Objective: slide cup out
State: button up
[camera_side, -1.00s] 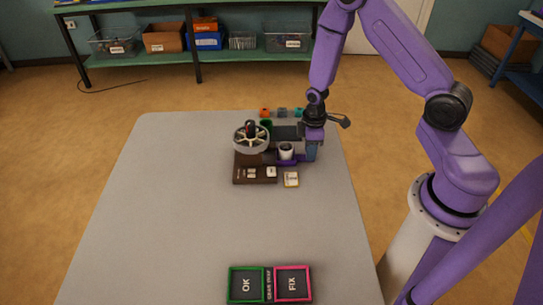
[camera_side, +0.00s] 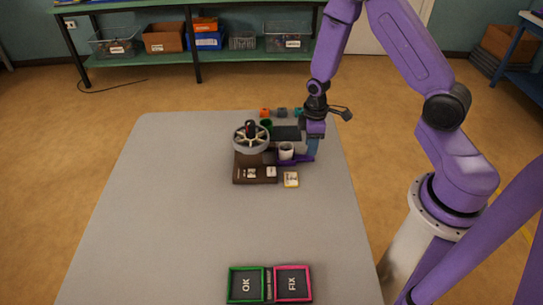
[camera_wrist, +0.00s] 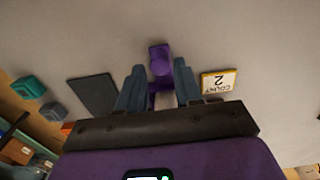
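The white cup (camera_side: 286,151) stands upright at a purple slide part (camera_side: 305,160) on the right side of a brown device, close to its spoked wheel (camera_side: 251,138). My gripper (camera_side: 313,152) is just right of the cup, above the purple part's right end. In the wrist view, my gripper's two blue-grey fingers (camera_wrist: 159,82) stand apart, with a gap between them. The purple part, with a round knob (camera_wrist: 160,66), shows in and beyond that gap. A pale thing lies between the fingers lower down; I cannot tell if it is the cup.
A card marked COUNT 2 (camera_side: 291,180) lies in front of the cup. OK (camera_side: 246,285) and FIX (camera_side: 293,284) trays are in front; the left table is clear.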

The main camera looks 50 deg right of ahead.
jog(key=shift+r, duration=1.7)
jog(key=shift+a+r, duration=0.15)
jog(key=s+a+r+n, duration=0.2)
jog(key=s+a+r, duration=0.6)
jog(key=a+r, duration=0.25)
jog(key=s+r, duration=0.4)
jog(key=s, duration=0.3)
jog(key=s+a+r+n, duration=0.1)
jog(key=s+r, duration=0.3)
jog(key=s, duration=0.4)
jog(key=shift+n, duration=0.3)
